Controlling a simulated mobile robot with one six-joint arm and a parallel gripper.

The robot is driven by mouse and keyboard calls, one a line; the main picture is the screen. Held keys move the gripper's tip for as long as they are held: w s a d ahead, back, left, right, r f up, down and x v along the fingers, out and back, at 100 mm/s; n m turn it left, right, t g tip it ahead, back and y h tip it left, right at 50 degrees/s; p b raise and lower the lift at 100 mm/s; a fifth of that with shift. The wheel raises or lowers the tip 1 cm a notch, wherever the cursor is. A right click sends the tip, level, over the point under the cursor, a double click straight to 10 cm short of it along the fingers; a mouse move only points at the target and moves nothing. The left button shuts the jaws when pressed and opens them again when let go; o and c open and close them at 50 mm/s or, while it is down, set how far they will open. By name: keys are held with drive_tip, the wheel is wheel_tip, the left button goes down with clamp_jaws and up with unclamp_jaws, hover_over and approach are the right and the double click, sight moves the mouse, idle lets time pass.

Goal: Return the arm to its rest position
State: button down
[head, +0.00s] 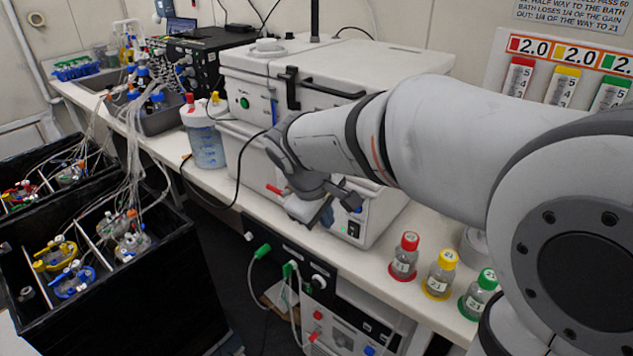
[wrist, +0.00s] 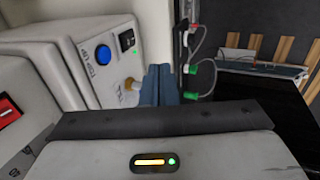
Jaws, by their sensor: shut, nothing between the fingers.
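My arm reaches in from the right of the head view and bends down at the wrist in front of the white bath unit (head: 385,215). My gripper (head: 328,217) hangs near the bench's front edge, beside the unit's lower front. In the wrist view the gripper's two blue-grey fingers (wrist: 161,82) are together with nothing between them. Behind them the unit's panel (wrist: 85,55) shows a blue button and a black switch. The fingers look close to a brass-coloured fitting on it; I cannot tell whether they touch.
Three capped bottles, red (head: 404,256), yellow (head: 440,274) and green (head: 478,294), stand on the bench at right. A jug (head: 206,145) stands left of the unit. Black boxes (head: 120,290) with tubed vessels stand at left. A cabinet with cables (head: 310,275) is below the bench.

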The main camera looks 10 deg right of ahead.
drive_tip(key=s+d+f+m+y, duration=0.1)
drive_tip(key=s+d+m, duration=0.3)
drive_tip(key=s, duration=0.3)
drive_tip(key=s+d+f+m+y, duration=0.2)
drive_tip(key=s+d+m, duration=0.2)
drive_tip(key=s, duration=0.3)
drive_tip(key=shift+s+m, duration=0.4)
drive_tip(key=shift+m, duration=0.2)
